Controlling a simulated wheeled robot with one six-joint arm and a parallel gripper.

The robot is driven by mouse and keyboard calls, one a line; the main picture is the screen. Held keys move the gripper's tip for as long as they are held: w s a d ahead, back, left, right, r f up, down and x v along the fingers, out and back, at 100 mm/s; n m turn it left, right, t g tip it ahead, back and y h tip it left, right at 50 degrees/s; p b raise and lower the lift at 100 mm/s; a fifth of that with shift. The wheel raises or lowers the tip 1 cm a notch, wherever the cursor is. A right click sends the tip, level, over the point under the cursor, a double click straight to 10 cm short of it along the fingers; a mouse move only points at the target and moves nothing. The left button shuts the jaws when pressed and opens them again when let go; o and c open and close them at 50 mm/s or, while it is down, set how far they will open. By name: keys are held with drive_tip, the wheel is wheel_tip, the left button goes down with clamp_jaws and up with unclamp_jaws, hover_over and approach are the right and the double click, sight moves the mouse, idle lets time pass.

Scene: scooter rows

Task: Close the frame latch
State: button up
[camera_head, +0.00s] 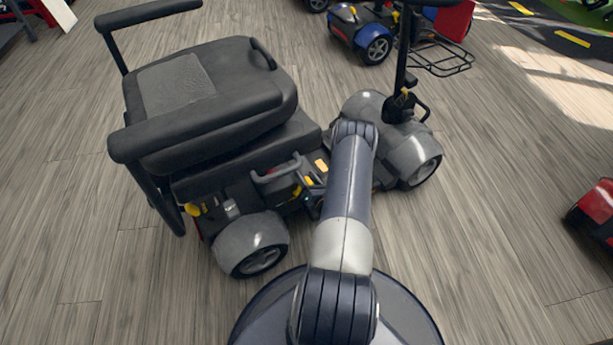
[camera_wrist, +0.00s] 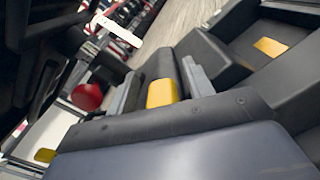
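A grey mobility scooter with a black seat (camera_head: 205,95) stands in front of me in the head view. Its frame between seat base and front deck has small yellow parts (camera_head: 297,190), partly hidden by my arm. In the wrist view my gripper (camera_wrist: 160,80) has its two grey fingers apart. A yellow piece on a dark bar (camera_wrist: 162,93) shows between them; contact with either finger cannot be told. Another yellow patch (camera_wrist: 270,47) lies on dark scooter parts to the right. I cannot tell for sure which yellow part is the frame latch, nor its position.
The scooter's rear wheel (camera_head: 260,260) and front tiller (camera_head: 402,55) flank my arm. A blue scooter (camera_head: 365,35) stands behind, and a red one (camera_head: 592,212) at the right edge. The wooden floor (camera_head: 500,190) is clear on the right.

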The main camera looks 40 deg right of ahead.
clamp_jaws()
idle(0.3)
